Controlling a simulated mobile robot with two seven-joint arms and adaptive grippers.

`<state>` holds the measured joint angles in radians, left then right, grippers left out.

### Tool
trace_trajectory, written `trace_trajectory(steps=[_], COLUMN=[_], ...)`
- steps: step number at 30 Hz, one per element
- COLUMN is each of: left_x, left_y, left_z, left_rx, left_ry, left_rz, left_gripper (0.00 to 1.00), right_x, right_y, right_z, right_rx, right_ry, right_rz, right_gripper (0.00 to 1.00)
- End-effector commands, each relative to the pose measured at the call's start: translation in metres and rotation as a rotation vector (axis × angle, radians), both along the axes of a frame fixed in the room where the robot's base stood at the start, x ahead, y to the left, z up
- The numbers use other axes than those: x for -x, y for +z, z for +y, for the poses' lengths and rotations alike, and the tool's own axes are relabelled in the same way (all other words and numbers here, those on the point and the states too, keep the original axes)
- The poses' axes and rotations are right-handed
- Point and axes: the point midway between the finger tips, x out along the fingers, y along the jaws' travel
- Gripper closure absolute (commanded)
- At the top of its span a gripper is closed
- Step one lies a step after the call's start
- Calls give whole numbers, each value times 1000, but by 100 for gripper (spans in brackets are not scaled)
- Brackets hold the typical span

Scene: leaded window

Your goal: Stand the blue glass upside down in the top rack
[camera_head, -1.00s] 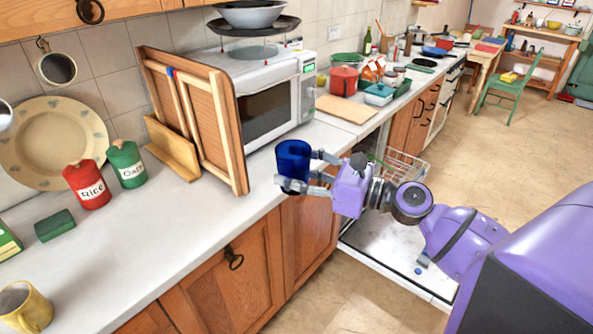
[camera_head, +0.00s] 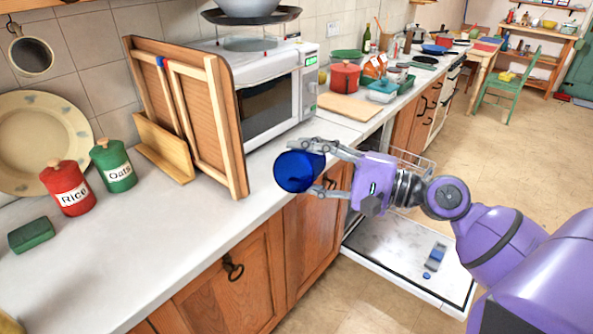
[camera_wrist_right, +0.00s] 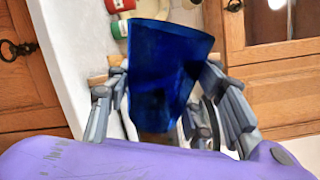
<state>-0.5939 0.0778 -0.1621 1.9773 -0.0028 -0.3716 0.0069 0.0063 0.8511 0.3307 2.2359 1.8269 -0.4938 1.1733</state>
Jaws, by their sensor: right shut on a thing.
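My right gripper (camera_head: 311,167) is shut on the blue glass (camera_head: 293,173), holding it in the air in front of the counter edge. The glass is tipped over, with one round end facing the head camera. In the right wrist view, the glass (camera_wrist_right: 165,75) sits between the fingers of the right gripper (camera_wrist_right: 160,90). A wire rack (camera_head: 424,160) shows behind my right wrist, above the open dishwasher door (camera_head: 390,258). My gripper and arm hide most of the rack. My left gripper is out of view.
The counter (camera_head: 150,245) is clear in front of the wooden rack (camera_head: 205,125) and the white microwave (camera_head: 265,95). Red (camera_head: 70,190) and green (camera_head: 115,168) canisters stand at the left. The open door lies low over the floor, with a small grey-blue item (camera_head: 435,257) on it.

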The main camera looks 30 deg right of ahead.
Motion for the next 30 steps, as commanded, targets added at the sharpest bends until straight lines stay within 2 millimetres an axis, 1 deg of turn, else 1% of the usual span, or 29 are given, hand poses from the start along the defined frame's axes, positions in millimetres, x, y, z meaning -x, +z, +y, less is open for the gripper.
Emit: trace_trajectory(steps=[1,3,6,10,14,16,22,30], left_x=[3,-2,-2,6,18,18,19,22], left_y=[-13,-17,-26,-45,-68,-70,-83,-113], left_z=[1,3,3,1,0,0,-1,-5], left_rx=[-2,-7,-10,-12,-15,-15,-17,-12], left_ry=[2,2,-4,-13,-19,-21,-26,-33], left_rz=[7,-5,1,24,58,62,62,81], left_gripper=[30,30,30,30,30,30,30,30], right_x=[-1,-1,-1,-1,-1,-1,0,1], right_y=[-11,-9,-7,-6,-6,-1,1,2], right_z=[0,0,0,0,0,0,0,2], right_rx=[40,86,146,229,316,425,749,1170], right_ry=[2,2,2,2,3,-1,-1,0], right_rz=[-20,-59,-112,-181,-252,-351,-613,-956], right_gripper=[84,84,84,84,84,84,84,84])
